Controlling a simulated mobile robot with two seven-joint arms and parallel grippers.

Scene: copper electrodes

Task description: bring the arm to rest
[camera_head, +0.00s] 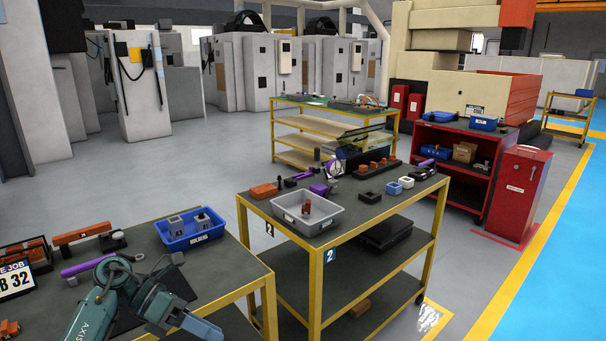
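My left arm (135,295), teal and bent, comes in at the lower left over the front table. Its far end runs down toward the bottom edge near a bluish-grey link (200,327). I can make out no gripper fingers there, and nothing held shows. My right arm and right gripper are not in view. Copper-coloured blocks show on the left of the front table (235,262). A small copper electrode (306,207) stands in the grey bin (322,221) on the second table.
A blue bin (190,238) with grey holders stands behind my arm. A copper bar (82,233), purple tool (88,267) and job sign (15,281) are to the left. Beyond are a yellow-framed cart (428,270), red cabinet (520,196) and open grey floor (195,165).

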